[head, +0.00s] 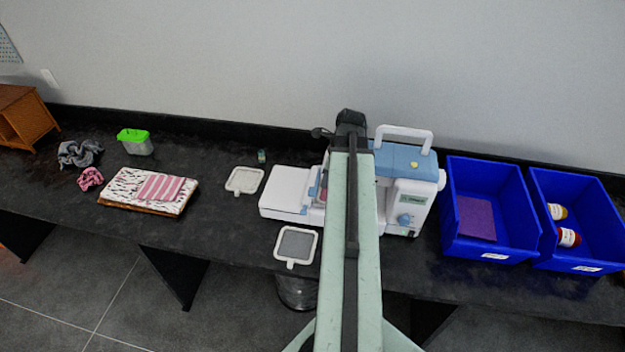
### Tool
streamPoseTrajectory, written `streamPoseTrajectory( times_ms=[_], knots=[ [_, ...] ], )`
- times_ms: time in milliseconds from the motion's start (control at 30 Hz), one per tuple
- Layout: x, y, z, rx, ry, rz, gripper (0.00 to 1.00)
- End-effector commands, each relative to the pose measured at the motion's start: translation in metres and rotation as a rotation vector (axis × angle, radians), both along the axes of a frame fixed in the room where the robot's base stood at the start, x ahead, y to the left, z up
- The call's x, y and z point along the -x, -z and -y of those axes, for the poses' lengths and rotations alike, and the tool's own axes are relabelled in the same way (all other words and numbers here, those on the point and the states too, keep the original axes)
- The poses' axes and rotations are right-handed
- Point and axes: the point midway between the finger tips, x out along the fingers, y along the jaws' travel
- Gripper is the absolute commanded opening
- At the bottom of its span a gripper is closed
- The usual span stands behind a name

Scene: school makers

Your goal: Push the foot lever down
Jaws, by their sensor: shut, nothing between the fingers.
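The white and blue sewing machine (408,190) stands on the black bench, with its carry handle up and a dial on its right end. My arm runs up the middle of the head view and covers the machine's left-centre part. The foot lever is hidden behind my arm, so its position does not show. My gripper (349,120) is at the arm's far end, dark, above and behind the machine's left part. It is shut and empty. Its fingertips are hard to make out, and I cannot tell whether it touches the machine.
Two blue bins (487,250) (583,264) stand close to the machine's right, holding purple cloth and small bottles. A wall closes the back.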

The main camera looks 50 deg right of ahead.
Motion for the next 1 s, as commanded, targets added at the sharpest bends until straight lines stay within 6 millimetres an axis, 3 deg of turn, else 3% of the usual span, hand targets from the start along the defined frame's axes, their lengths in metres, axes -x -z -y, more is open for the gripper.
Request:
streamPoseTrajectory(
  times_ms=[33, 100, 300, 867, 967, 1000],
  knots=[
    [0.002, -0.017, 0.001, 0.000, 0.001, 0.000, 0.00],
    [0.005, -0.031, 0.002, 0.000, 0.001, 0.000, 0.00],
    [0.011, -0.060, 0.006, 0.000, 0.001, 0.000, 0.00],
    [0.013, -0.059, 0.007, 0.000, 0.000, 0.000, 0.00],
    [-0.001, -0.052, -0.006, 0.000, -0.034, 0.000, 0.00],
    [-0.014, -0.046, -0.019, -0.001, -0.066, 0.000, 0.00]
  ],
)
